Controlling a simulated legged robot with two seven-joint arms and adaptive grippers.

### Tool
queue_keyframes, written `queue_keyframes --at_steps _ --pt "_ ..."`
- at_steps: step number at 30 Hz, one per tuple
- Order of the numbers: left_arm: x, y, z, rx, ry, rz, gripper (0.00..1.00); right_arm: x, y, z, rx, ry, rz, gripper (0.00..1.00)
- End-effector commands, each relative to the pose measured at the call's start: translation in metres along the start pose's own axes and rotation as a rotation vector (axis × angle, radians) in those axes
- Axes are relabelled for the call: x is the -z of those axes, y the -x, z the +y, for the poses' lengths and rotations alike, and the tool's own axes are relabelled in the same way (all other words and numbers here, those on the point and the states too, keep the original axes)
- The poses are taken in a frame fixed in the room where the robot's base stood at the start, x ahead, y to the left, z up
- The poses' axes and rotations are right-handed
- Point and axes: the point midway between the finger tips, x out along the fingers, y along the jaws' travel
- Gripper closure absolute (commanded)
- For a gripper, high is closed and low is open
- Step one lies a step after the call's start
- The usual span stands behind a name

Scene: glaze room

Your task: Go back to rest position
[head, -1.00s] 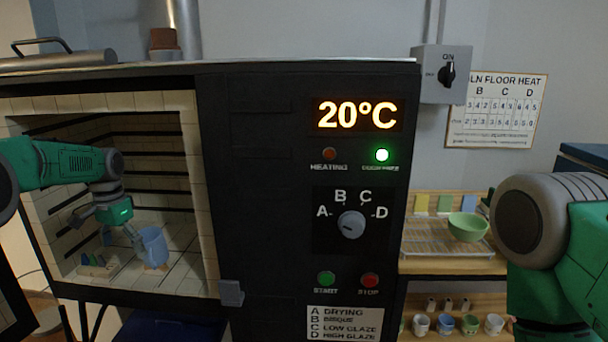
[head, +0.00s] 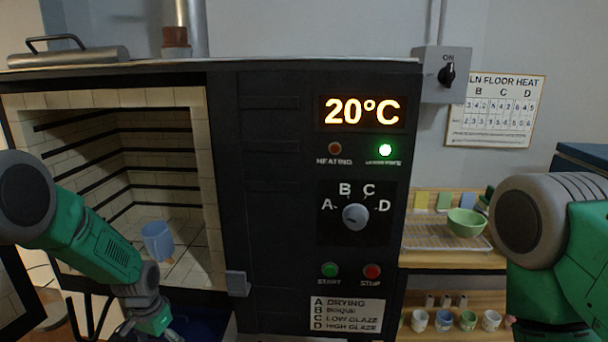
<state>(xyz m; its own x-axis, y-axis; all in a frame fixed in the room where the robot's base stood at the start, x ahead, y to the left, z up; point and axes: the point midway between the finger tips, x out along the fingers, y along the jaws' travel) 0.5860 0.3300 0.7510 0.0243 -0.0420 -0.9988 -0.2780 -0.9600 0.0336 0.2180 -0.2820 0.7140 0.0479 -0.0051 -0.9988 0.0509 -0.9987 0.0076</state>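My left arm reaches down in front of the open kiln chamber. My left gripper (head: 170,335) is at the bottom edge of the head view, outside the chamber, with its fingertips mostly cut off. Whether it is open or shut does not show. A blue cup (head: 157,241) stands upright on the chamber floor, above and apart from the gripper. My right arm is folded at the right edge. Its gripper is out of view.
The black kiln (head: 270,200) has a panel reading 20°C, a dial (head: 355,216) and a lit green lamp. A wall switch box (head: 443,75) is at upper right. Right of the kiln, a shelf holds a green bowl (head: 467,222), with several small cups below.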

Motion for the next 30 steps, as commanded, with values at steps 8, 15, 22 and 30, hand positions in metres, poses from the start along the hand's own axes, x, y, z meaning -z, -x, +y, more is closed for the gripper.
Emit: queue_keyframes --at_steps 8,15,22,30 --pt "-0.165 -0.076 0.097 0.0 0.1 -0.005 0.08 0.0 -0.002 0.0 0.0 0.001 0.0 0.6" --pt "-0.295 -0.059 0.138 0.031 0.192 0.004 0.08 0.0 -0.004 0.0 0.0 0.0 0.0 0.6" --pt "-0.342 -0.036 0.147 0.048 0.227 0.016 0.08 0.0 -0.004 0.0 0.0 0.0 0.0 0.6" --pt "-0.344 -0.034 0.148 0.051 0.229 0.018 0.08 0.0 -0.004 0.0 0.0 0.001 0.0 0.6"
